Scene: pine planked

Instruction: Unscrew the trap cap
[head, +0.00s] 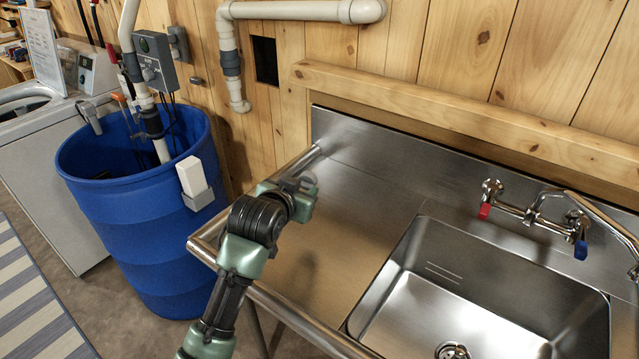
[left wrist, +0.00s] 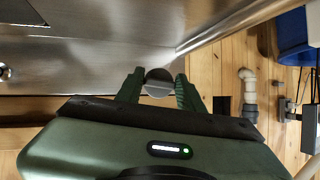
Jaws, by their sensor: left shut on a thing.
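My left gripper (head: 303,186) is over the left drainboard of the steel sink unit in the head view. In the left wrist view its two green fingers (left wrist: 159,88) are shut on a round grey piece (left wrist: 158,83), one finger on each side. The piece has a flat, smooth, disc-like face. I cannot tell for sure whether it is the trap cap. In the head view the gripper mostly hides it. No drain trap shows under the sink. My right gripper is not in view.
The steel sink unit has a bare drainboard (head: 365,215), a basin (head: 490,300) and a wall faucet (head: 535,215). A blue barrel (head: 130,215) stands left of it. White pipes (head: 290,11) run along the pine wall. A wooden ledge (head: 460,115) lies behind the sink.

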